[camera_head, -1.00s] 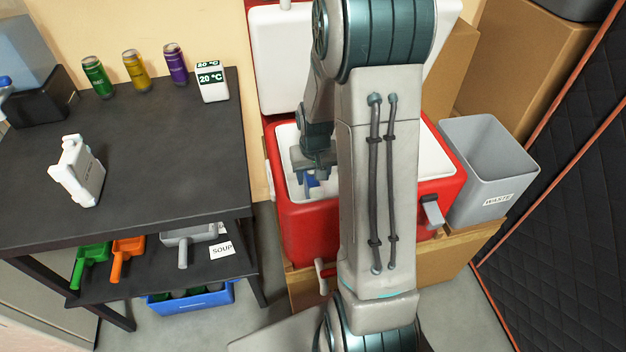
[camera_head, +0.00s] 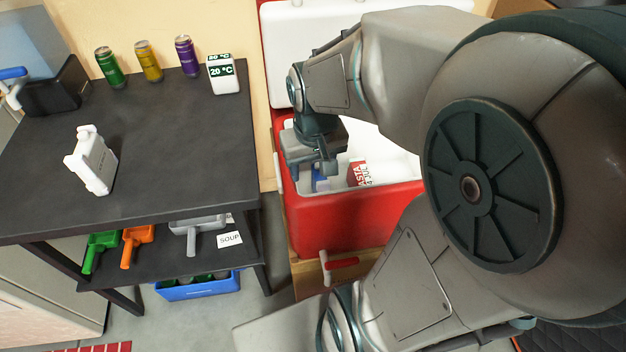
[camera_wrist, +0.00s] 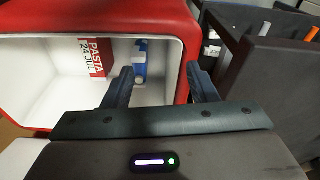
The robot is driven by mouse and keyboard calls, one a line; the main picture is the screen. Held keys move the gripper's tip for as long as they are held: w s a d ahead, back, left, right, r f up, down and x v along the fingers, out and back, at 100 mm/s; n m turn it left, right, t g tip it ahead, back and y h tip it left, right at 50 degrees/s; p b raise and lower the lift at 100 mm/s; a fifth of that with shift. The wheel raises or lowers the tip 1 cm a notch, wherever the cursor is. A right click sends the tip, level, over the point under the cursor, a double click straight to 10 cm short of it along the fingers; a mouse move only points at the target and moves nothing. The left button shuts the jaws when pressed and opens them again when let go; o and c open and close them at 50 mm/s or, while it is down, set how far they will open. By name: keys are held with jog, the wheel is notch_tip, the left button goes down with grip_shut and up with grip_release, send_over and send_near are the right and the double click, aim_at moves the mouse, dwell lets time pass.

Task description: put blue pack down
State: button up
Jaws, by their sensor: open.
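The blue pack (camera_wrist: 140,60), blue with a white part, is inside the red cooler (camera_wrist: 187,22) with a white lining, beside the pasta box (camera_wrist: 97,57). In the head view, a bit of the blue pack (camera_head: 320,181) shows below my gripper (camera_head: 311,170); the rest is hidden. In the wrist view, my gripper (camera_wrist: 161,74) has its two dark fingers spread apart with nothing between them. The pack appears beyond the left finger, apart from it. My gripper is over the left part of the open cooler (camera_head: 345,225).
The cooler's raised lid (camera_head: 290,60) stands behind. My arm covers the right side.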

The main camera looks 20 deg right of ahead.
jog(key=s+a+r, duration=0.2)
jog(key=s, duration=0.3)
jog(key=shift+s+n, duration=0.4)
